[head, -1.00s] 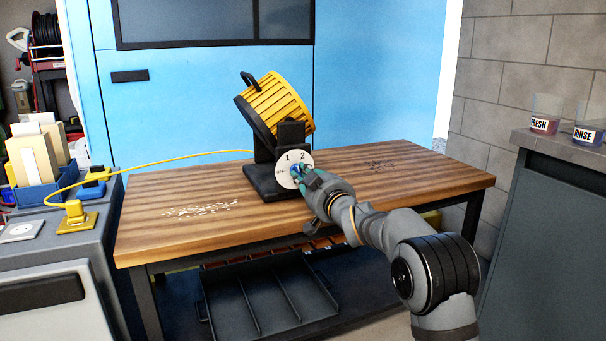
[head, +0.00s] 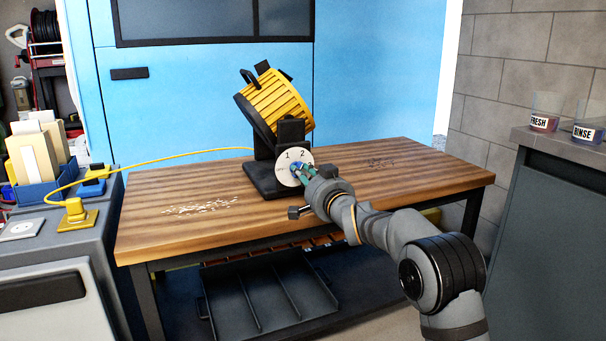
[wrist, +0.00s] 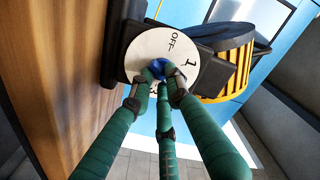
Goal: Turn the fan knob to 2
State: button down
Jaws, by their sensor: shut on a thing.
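The yellow fan (head: 275,104) stands on a black base on the wooden table. Its white round dial (head: 283,171) faces me, with 1 and 2 readable in the head view. In the wrist view the dial (wrist: 145,45) shows OFF and 1; its lower part is behind my fingers. The blue knob (wrist: 157,68) is at the dial's centre, and a little of it shows in the head view (head: 295,169). My gripper (head: 301,172) has green fingers and is shut on the knob. The knob's pointer is hidden, so I cannot tell its setting.
The wooden table (head: 400,165) has pale debris (head: 200,207) at left and dark debris (head: 382,161) at right. A yellow cable (head: 150,162) runs from the fan to a plug (head: 76,215) at left. Cups (head: 545,112) stand on the right counter.

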jog(key=shift+f, duration=0.1)
dwell(0.4)
jog(key=c, duration=1.7)
grip_release()
jog(key=shift+o, duration=0.2)
jog(key=v, duration=1.2)
jog(key=x, duration=1.2)
